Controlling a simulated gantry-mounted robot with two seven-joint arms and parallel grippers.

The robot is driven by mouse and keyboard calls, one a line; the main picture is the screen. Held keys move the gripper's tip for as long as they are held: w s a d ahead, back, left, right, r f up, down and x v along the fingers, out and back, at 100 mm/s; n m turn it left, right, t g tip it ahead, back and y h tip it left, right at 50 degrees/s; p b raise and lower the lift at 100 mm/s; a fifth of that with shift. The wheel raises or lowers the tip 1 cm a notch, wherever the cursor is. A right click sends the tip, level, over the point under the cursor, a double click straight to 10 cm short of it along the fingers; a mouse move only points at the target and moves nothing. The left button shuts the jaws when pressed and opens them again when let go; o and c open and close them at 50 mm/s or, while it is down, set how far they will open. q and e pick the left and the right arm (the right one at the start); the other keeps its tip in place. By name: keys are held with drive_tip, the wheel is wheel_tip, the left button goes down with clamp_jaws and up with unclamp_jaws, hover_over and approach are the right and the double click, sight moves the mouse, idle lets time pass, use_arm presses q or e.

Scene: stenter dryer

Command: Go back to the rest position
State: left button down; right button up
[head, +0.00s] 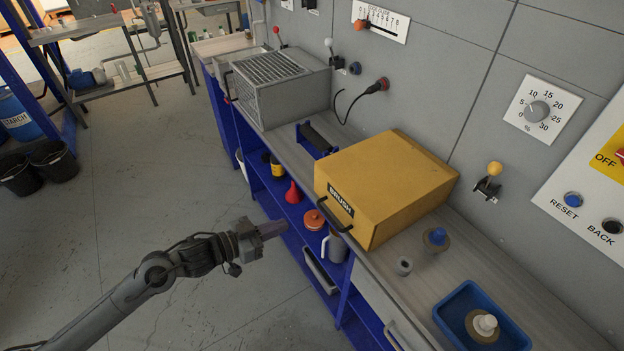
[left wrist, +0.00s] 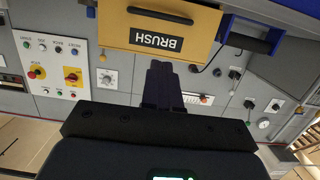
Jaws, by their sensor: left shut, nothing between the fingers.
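My left gripper (head: 272,230) is shut and empty, held in the air in front of the blue shelving of the bench. In the left wrist view its closed fingers (left wrist: 163,85) point toward the yellow box marked BRUSH (left wrist: 160,28). The yellow box (head: 385,185) sits on the bench top, apart from the gripper, with a black handle on its front. My right gripper is in neither view.
The bench top (head: 382,262) carries a grey vented box (head: 280,88), a blue tray (head: 452,309) and small spools. A red funnel (head: 293,193) and a jug (head: 334,246) stand on the shelf below.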

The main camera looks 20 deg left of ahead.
use_arm(q)
drive_tip(key=s+d+f+n+y, duration=0.4)
drive_tip(key=s+d+f+n, duration=0.2)
drive_tip(key=s+d+f, duration=0.4)
drive_tip(key=s+a+f+m+g+y, duration=0.1)
drive_tip(key=s+a+g+y, duration=0.15)
drive_tip(key=s+g, duration=0.4)
drive_tip(key=s+a+f+g+y, duration=0.2)
drive_tip(key=s+a+g, duration=0.1)
drive_tip(key=s, duration=0.6)
wheel_tip(320, 180, up, 36)
drive_tip(key=p, duration=3.5)
drive_tip(key=shift+f, duration=0.25)
drive_tip(key=shift+w, duration=0.1)
